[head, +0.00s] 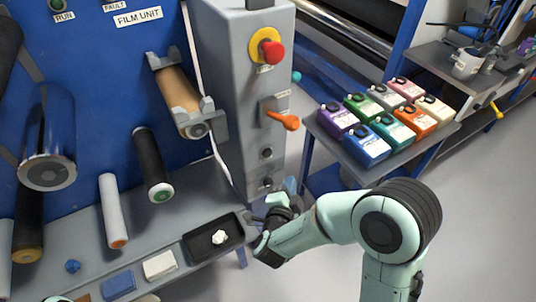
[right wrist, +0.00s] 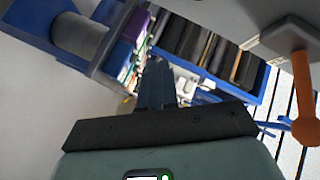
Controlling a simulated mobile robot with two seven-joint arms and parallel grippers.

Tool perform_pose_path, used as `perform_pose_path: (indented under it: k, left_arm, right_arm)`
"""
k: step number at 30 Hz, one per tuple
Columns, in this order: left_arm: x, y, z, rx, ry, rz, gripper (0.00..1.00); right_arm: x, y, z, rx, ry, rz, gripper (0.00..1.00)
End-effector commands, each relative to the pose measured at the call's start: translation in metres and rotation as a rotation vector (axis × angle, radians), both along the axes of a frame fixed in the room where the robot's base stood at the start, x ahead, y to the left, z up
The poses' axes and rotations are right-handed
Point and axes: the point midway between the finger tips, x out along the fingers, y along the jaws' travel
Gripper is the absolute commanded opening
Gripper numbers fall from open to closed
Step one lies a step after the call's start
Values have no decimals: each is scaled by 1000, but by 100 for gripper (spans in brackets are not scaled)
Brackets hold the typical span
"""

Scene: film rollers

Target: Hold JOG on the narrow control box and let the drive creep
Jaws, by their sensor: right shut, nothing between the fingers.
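The narrow control box (head: 240,85) is a tall grey column right of the blue film unit panel. Its front carries a red mushroom button on a yellow base (head: 270,50), an orange lever (head: 283,120) and two dark round buttons, the upper one (head: 266,153) and the lower one (head: 267,183). Their small labels are unreadable, so I cannot tell which is JOG. My right gripper (head: 287,197) is low beside the box's foot, near the lower button; contact cannot be seen. In the right wrist view its fingers (right wrist: 160,85) are shut and empty, with the orange lever (right wrist: 303,85) at right.
Film rollers (head: 153,165) stick out from the blue panel. A grey ledge below holds a black tray (head: 215,240) with a crumpled white piece, plus blue and white blocks. Several coloured containers (head: 390,120) stand on a cart at right. Open floor lies at lower right.

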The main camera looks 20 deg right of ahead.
Motion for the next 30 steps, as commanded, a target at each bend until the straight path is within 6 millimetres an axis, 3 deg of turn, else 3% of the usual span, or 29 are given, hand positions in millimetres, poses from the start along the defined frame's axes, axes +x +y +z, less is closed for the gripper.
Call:
perform_pose_path:
  k: [8,21,30]
  left_arm:
    - [-1,0,4,-1,4,-1,0]
    - [-1,0,18,-1,12,-3,0]
    - [-1,0,18,-2,13,-3,0]
  right_arm:
    - [12,1,0,-1,1,0,0]
    - [71,6,-1,-1,2,2,0]
    - [88,7,-1,-2,4,2,0]
